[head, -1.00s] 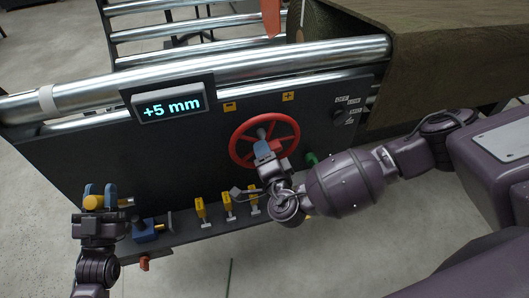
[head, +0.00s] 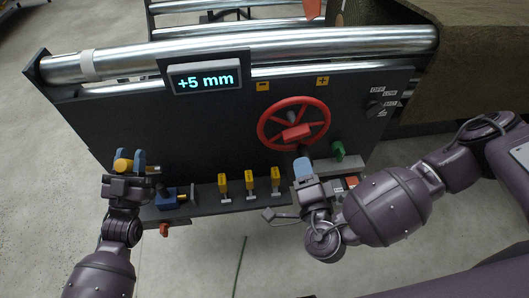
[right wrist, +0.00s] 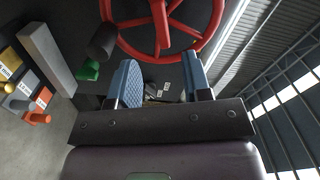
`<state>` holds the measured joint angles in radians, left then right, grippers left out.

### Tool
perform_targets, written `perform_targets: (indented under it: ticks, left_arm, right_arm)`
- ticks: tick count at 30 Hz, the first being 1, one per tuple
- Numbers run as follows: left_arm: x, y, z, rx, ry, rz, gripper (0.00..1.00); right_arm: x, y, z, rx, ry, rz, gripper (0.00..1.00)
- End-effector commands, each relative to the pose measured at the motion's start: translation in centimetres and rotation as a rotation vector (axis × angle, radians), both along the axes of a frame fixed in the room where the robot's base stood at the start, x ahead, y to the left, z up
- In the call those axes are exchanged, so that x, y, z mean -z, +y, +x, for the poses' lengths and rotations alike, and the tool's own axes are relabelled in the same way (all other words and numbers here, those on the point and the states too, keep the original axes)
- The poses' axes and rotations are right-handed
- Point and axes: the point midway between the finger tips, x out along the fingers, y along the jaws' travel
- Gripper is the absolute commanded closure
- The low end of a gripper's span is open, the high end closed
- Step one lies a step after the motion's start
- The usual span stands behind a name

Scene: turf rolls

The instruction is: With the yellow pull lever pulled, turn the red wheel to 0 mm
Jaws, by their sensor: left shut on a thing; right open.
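The red wheel (head: 293,123) is on the dark panel, with a red block on its front; it also shows at the top of the right wrist view (right wrist: 160,28). The display (head: 204,80) above reads +5 mm. My left gripper (head: 130,158) is shut on the yellow pull lever (head: 123,165), at the panel's left end. My right gripper (head: 303,168) is open and empty, just below the wheel and apart from it. Its blue fingers also show in the right wrist view (right wrist: 160,85), with nothing between them.
A blue clamp-like part (head: 169,199) is by my left gripper. A green knob (head: 338,150) and a black selector (head: 376,107) are right of the wheel. Minus and plus plates are above it.

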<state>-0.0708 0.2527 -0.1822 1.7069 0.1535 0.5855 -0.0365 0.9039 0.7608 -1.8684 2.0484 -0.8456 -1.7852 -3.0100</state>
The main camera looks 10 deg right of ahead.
Motion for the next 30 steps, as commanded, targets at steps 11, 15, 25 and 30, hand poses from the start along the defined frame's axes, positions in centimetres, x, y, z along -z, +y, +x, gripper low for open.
perform_targets:
  ticks: [11, 15, 25, 30]
  left_arm:
    - [0.2, 0.8, 0.0, -0.012, 0.004, 0.002, 1.0]
    - [0.2, 0.8, 0.0, -0.012, 0.004, 0.002, 1.0]
    - [0.2, 0.8, 0.0, -0.012, 0.004, 0.002, 1.0]
    - [0.2, 0.8, 0.0, -0.012, 0.005, 0.002, 1.0]
  right_arm:
    - [0.0, 0.0, -1.2, 0.0, 0.0, 0.0, 0.55]
    - [0.0, 0.0, -1.2, 0.0, 0.0, 0.001, 0.55]
    - [0.0, 0.1, -3.0, -0.002, 0.002, 0.001, 0.55]
    - [0.0, 0.0, -4.1, -0.002, 0.001, 0.001, 0.55]
